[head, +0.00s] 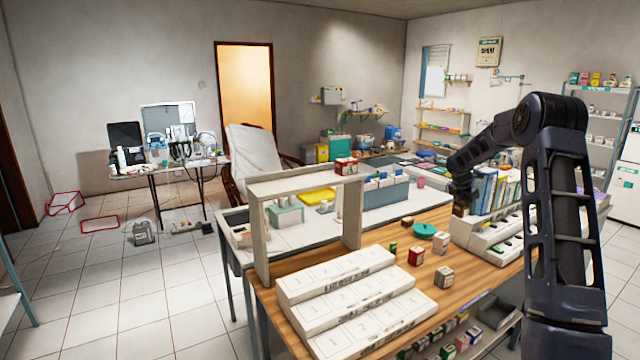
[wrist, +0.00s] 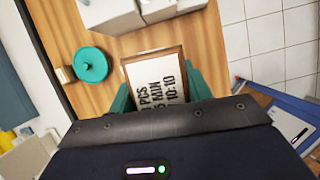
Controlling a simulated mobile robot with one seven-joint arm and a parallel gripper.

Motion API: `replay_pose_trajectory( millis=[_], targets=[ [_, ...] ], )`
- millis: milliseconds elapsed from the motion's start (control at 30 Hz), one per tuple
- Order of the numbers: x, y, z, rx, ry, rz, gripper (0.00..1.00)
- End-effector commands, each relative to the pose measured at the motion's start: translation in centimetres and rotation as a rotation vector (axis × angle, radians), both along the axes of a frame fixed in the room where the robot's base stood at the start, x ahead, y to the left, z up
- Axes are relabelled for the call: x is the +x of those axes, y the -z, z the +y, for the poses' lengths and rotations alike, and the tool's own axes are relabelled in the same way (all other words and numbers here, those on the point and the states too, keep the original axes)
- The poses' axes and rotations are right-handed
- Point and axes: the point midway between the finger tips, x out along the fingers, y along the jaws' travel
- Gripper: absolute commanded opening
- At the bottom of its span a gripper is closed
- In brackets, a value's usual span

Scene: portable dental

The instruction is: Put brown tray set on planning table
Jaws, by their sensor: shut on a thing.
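My gripper (wrist: 160,92) is shut on a small brown-edged block (wrist: 152,66) with a white face and black print, which I take to be the brown tray set. Its teal fingers sit on either side of the block. In the head view my gripper (head: 463,203) hangs low over the right part of the wooden tabletop (head: 480,275), beside the row of books. The block cannot be made out there. Which surface is the planning table is not labelled in view.
A round teal lid (wrist: 91,65) lies on the wood; it also shows in the head view (head: 424,230). Small boxes (head: 444,277) stand nearby. A stepped white rack (head: 340,300), upright books (head: 490,190) and a wooden frame (head: 262,235) crowd the table.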

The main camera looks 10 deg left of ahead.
Motion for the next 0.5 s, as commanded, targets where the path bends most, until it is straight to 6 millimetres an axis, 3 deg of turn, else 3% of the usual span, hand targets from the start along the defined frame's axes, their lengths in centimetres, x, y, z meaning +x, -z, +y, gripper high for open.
replay_pose_trajectory(
  millis=[33, 200, 500],
  targets=[
    [0.9, -1.2, 2.1, 0.002, -0.009, -0.004, 0.21],
    [3.0, -5.1, 8.2, 0.0, -0.022, -0.003, 0.21],
    [4.2, -12.1, 19.4, 0.002, -0.041, -0.004, 0.21]
  ],
)
